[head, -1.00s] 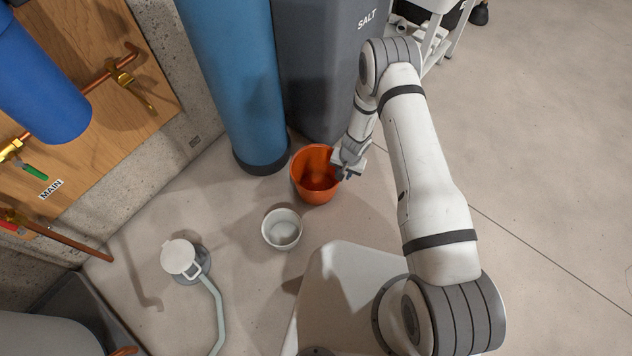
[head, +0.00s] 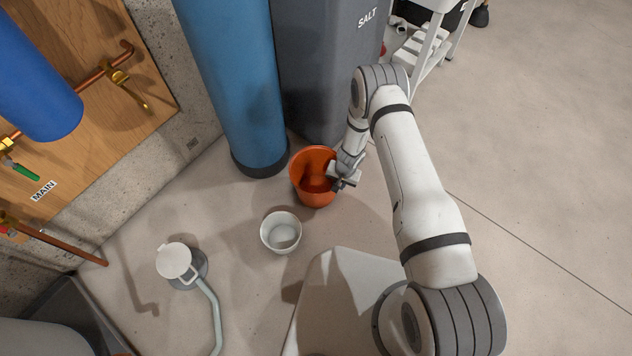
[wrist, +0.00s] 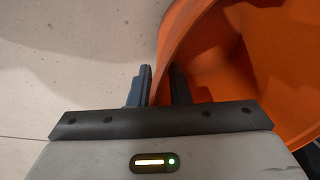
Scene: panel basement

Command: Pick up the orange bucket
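The orange bucket (head: 301,181) stands upright on the floor in the head view, in front of the blue and grey tanks. My gripper (head: 343,182) is at its right rim. In the wrist view the orange bucket (wrist: 222,68) fills the upper right. My gripper (wrist: 160,86) has one dark finger outside the bucket wall and one inside it. The fingers are close together, with the orange wall filling the narrow gap, so it looks shut on the rim. The exact contact is partly hidden. The bucket appears to rest on the floor.
A small white bucket (head: 281,233) stands in front of the orange one. A white-lidded fixture with a pipe (head: 174,261) is further left. The blue tank (head: 237,90) and grey salt tank (head: 318,80) stand close behind. The floor at right is open.

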